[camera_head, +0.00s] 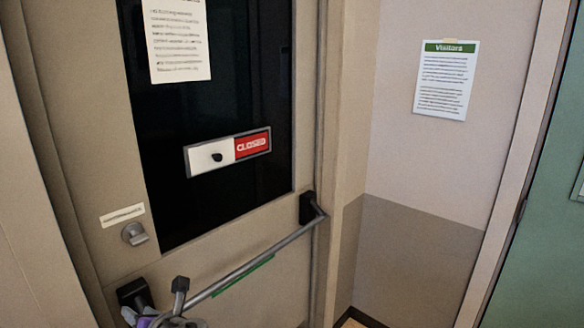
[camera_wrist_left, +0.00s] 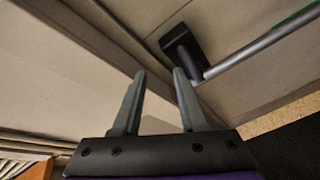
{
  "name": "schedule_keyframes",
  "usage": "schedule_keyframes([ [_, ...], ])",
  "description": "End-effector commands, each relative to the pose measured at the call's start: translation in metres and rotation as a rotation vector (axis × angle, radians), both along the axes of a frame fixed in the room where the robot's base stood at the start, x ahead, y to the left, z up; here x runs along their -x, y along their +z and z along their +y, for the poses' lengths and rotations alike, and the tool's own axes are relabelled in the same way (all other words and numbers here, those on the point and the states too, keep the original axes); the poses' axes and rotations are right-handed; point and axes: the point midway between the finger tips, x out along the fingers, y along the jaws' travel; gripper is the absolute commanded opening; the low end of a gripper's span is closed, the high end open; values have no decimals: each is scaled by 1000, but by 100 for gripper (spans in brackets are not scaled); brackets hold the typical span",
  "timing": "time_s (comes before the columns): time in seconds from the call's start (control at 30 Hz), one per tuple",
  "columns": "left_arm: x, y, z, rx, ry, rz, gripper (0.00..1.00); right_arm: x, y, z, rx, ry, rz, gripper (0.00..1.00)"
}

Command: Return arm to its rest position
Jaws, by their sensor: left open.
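My left gripper (camera_head: 160,302) is low at the left in the head view, in front of the left end of the push bar (camera_head: 262,257) on the beige door (camera_head: 90,165). In the left wrist view, my left gripper (camera_wrist_left: 160,76) is open with nothing between its two grey fingers. The bar (camera_wrist_left: 255,49) and its black end mount (camera_wrist_left: 180,46) lie just beyond the right finger. I cannot tell whether that finger touches the bar. Most of my left arm is out of view. My right gripper is not in view.
The door has a dark window with a sliding sign (camera_head: 229,152) showing "CLOSED" in red, and a round lock (camera_head: 134,234). A "Visitors" notice (camera_head: 446,80) hangs on the wall at right. A green panel (camera_head: 545,220) stands at the far right edge.

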Motion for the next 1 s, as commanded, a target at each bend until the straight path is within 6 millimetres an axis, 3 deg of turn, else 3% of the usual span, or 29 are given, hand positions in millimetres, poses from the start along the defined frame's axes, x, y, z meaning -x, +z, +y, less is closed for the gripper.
schedule_keyframes([
  [0.03, 16, -12, -1, 152, 70, -93, 42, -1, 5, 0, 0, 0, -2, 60],
  [0.27, 78, -74, -25, 844, 513, -524, 42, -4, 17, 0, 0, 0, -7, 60],
  [0.5, 137, -127, -70, 1445, 1172, -920, 42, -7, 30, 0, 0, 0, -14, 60],
  [0.63, 161, -146, -98, 1661, 1573, -1086, 42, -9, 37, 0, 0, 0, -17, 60],
  [0.8, 179, -160, -124, 1786, 1975, -1210, 42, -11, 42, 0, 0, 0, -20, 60],
  [1.0, 185, -163, -133, 1810, 2126, -1248, 42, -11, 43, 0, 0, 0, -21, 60],
])
